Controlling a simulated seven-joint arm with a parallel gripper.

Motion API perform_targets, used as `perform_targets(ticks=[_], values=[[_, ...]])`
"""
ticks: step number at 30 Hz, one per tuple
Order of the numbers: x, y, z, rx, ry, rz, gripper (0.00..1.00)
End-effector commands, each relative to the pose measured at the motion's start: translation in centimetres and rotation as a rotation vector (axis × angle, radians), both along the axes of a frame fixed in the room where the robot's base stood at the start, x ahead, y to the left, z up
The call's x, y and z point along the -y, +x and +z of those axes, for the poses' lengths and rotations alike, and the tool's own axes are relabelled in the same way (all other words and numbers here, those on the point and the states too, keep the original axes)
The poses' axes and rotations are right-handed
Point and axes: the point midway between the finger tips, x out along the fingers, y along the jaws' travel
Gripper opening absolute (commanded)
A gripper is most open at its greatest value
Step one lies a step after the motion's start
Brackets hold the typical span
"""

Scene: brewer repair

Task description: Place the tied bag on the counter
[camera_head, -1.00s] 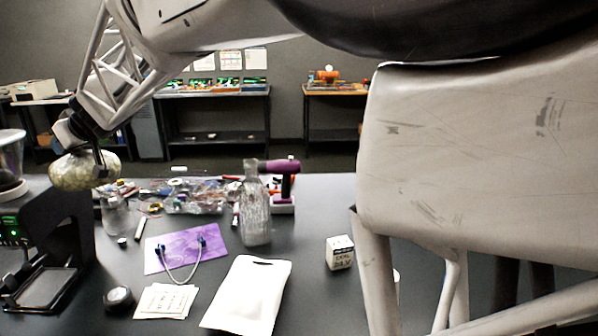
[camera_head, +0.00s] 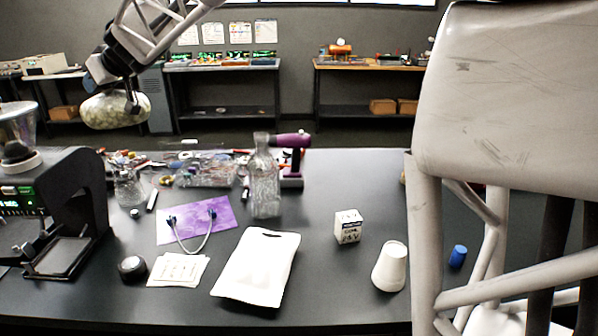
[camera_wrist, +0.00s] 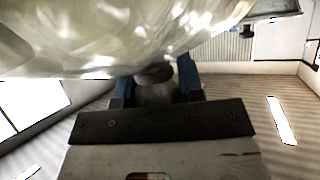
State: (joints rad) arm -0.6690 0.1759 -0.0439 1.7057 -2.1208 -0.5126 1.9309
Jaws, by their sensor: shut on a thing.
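The tied bag (camera_head: 112,109) is a rounded, pale, semi-clear bag with yellowish contents. My gripper (camera_head: 131,101) is shut on it at its right side and holds it in the air above the back left of the counter. In the wrist view the bag (camera_wrist: 120,35) fills the top, and its gathered neck is between the fingers of my gripper (camera_wrist: 154,80). The counter (camera_head: 330,285) is a dark grey worktop below, with bare surface at the front and right.
The brewer (camera_head: 75,200) stands at the left edge. A glass bottle (camera_head: 264,185), purple tool (camera_head: 291,145), purple sheet (camera_head: 225,214), white pouch (camera_head: 258,268), small box (camera_head: 348,227) and white cup (camera_head: 390,267) are on the counter. Loose parts clutter the back left. The back right is clear.

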Motion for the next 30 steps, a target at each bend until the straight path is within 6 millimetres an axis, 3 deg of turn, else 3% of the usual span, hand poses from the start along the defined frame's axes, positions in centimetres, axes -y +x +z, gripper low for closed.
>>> perform_targets(ticks=[15, 30], values=[[10.5, 8.0, -0.3, 0.001, 0.002, -0.033, 0.0], [22.1, 14.3, -0.5, 0.003, 0.002, -0.058, 0.0]])
